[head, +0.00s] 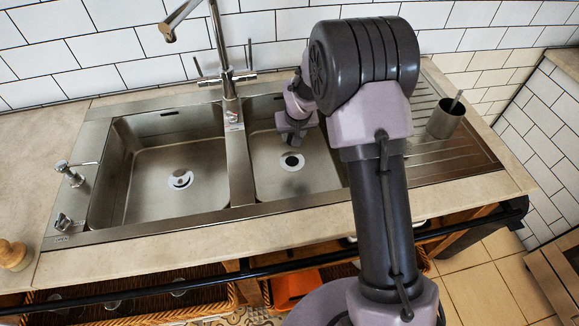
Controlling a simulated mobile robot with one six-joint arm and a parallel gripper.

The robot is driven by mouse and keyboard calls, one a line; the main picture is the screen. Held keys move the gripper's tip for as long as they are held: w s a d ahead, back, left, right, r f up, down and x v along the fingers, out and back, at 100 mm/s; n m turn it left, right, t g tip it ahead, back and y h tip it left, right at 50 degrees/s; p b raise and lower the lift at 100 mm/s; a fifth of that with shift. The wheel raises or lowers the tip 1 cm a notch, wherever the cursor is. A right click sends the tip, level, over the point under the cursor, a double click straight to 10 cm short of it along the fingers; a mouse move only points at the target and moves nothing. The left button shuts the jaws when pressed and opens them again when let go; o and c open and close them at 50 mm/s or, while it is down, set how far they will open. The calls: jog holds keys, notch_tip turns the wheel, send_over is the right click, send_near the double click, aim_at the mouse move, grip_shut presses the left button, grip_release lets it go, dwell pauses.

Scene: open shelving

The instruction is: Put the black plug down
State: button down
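A small round black piece, which looks like the black plug (292,161), shows at the middle of the pale drain ring in the right sink basin (315,180). I cannot tell whether it sits in the drain or hangs just above it. My gripper (295,139) points down into this basin, just behind and above the black piece in the picture. Its fingertips are small and dark, and I cannot tell whether they are open, shut or touching the piece. My arm crosses the right part of the view and hides part of the basin's right side.
The left basin (150,195) is empty, with a drain (180,179) in its floor. A tall faucet (222,60) rises behind the divider, close to my gripper. A metal cup (445,118) with a utensil stands on the drainboard (440,160). A wooden object (14,254) is at the left.

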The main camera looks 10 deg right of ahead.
jog(key=f+b, duration=0.1)
jog(key=f, duration=0.2)
jog(key=f+b, duration=0.2)
jog(key=f, duration=0.2)
jog(key=f+b, duration=0.2)
jog(key=f, duration=0.1)
jog(key=shift+w+f, duration=0.3)
jog(key=shift+r, duration=0.1)
jog(key=shift+s+f, duration=0.1)
jog(key=shift+f, duration=0.35)
